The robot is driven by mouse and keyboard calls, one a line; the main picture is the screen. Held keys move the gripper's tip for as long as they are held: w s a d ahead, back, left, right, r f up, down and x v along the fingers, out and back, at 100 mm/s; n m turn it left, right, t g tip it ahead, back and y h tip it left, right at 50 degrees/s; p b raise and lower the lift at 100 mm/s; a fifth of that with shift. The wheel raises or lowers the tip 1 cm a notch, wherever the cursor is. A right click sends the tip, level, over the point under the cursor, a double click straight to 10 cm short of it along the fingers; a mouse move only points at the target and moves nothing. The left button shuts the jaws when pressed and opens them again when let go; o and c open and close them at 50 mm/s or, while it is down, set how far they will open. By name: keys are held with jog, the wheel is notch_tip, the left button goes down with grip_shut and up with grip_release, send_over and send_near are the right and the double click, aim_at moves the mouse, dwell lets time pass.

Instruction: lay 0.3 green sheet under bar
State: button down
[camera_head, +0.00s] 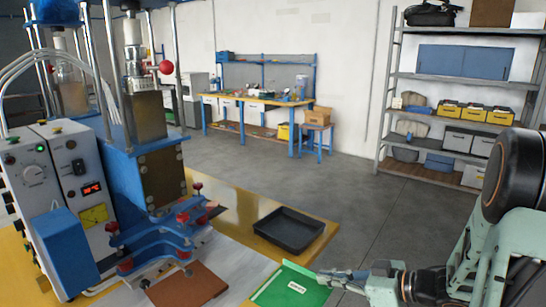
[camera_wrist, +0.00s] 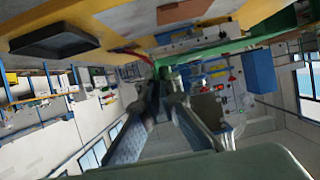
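The green sheet (camera_head: 275,293) is at the bottom middle of the head view, with a small white label whose print is too small to read. My gripper (camera_head: 332,277) meets its right edge, with the fingers closed together there. In the wrist view the fingertips (camera_wrist: 168,76) converge at the sheet, seen nearly edge-on as a green strip (camera_wrist: 235,50). The blue clamp bar (camera_head: 165,236) with red knobs sits at the front of the welding machine, left of the sheet and apart from it. The gap beneath the bar is hard to make out.
A brown sheet (camera_head: 187,288) lies on the bench below the bar. A black tray (camera_head: 290,230) stands on the yellow bench behind the green sheet. The machine's control box (camera_head: 62,190) fills the left. Open floor (camera_head: 300,180) lies beyond the bench, with shelving (camera_head: 455,80) at right.

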jog(key=shift+r+p, duration=2.75)
jog(key=shift+p, duration=1.8)
jog(key=shift+w, duration=0.1)
